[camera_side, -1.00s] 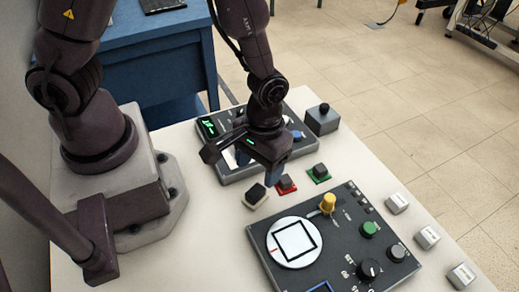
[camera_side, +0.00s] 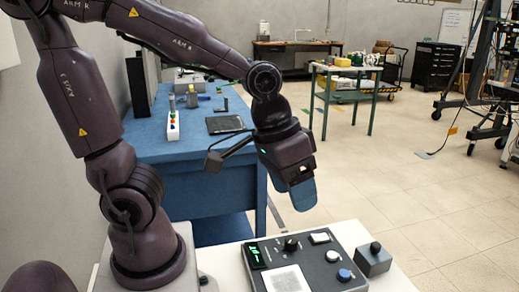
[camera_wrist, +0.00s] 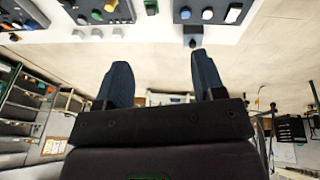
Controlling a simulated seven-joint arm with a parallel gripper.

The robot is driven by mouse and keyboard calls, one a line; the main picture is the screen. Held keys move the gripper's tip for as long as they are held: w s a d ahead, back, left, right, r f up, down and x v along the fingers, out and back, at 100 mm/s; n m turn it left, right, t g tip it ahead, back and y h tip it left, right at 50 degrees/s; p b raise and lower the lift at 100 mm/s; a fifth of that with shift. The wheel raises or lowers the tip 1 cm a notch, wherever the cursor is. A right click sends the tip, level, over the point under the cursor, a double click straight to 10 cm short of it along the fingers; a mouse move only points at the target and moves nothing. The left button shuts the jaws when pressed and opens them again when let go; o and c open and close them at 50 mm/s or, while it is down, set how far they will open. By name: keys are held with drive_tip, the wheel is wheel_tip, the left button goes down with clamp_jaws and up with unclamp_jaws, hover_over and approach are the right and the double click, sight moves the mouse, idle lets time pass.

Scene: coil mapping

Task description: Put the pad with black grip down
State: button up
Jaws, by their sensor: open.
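My gripper (camera_side: 301,193) is raised in the side view, tilted outward past the grey control panel (camera_side: 300,268). In the wrist view its two blue fingers (camera_wrist: 161,82) are spread apart with nothing between them. The pad with black grip does not show in either current view. A green pad with a dark grip (camera_wrist: 150,6) sits on the white table at the top edge of the wrist view, well away from the fingers.
A dark box with a round button (camera_side: 373,259) stands at the right of the panel. The white table (camera_side: 347,231) ends just behind it. A blue bench (camera_side: 213,185) stands behind my arm.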

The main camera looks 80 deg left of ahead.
drive_tip(key=s+a+r+m+t+y, duration=0.1)
drive_tip(key=s+a+r+t, duration=0.1)
drive_tip(key=s+a+r, duration=0.2)
drive_tip(key=shift+s+r+t, duration=0.25)
drive_tip(key=shift+r+t, duration=0.05)
drive_tip(key=shift+r, duration=0.6)
drive_tip(key=shift+o, duration=0.3)
idle(0.5)
